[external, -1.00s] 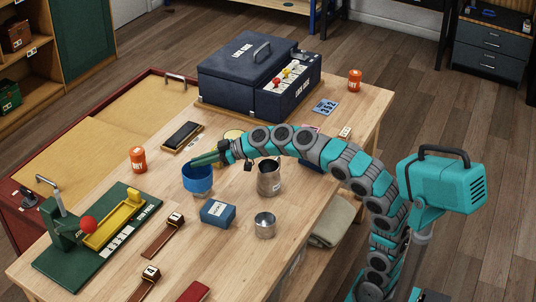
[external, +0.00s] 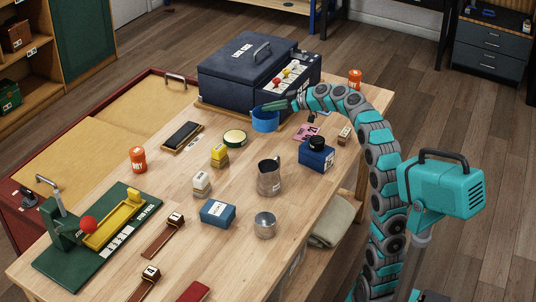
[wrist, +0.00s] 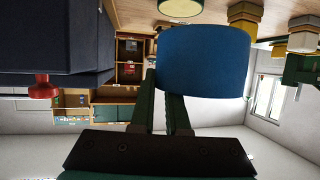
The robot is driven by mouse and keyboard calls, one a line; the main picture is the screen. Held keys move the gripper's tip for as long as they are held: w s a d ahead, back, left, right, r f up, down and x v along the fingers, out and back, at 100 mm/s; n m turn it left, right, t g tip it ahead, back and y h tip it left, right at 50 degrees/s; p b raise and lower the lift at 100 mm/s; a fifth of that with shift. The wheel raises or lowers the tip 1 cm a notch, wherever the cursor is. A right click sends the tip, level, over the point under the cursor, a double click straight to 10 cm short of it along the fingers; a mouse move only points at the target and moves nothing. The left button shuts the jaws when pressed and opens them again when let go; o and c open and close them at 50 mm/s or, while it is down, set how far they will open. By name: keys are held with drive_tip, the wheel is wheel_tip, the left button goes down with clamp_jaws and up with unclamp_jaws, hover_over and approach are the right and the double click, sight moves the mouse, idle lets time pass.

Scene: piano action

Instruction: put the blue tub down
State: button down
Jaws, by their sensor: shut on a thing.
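The blue tub (external: 265,122) is at the near edge of the dark blue chest, toward the back of the table. My gripper (external: 279,105) reaches in from the right and is shut on the tub's rim. In the wrist view the tub (wrist: 205,62) fills the upper middle, at the ends of the two green fingers (wrist: 165,92). That view looks upside down, with the tabletop along its top. I cannot tell whether the tub's base touches the table.
The dark blue chest (external: 248,72) stands right behind the tub. Bare wood (external: 245,173) lies between the jug and small yellow block (external: 219,156).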

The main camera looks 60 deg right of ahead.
wheel_tip(320, 180, down, 10)
drive_tip(key=shift+d+r, duration=0.1)
drive_tip(key=shift+d, duration=0.05)
idle(0.4)
drive_tip(key=shift+f, duration=0.2)
drive_tip(key=c, duration=0.9)
unclamp_jaws()
drive_tip(key=shift+r, duration=0.2)
drive_tip(key=b+v, duration=0.1)
drive_tip(key=v, duration=1.1)
drive_tip(key=shift+s, duration=0.1)
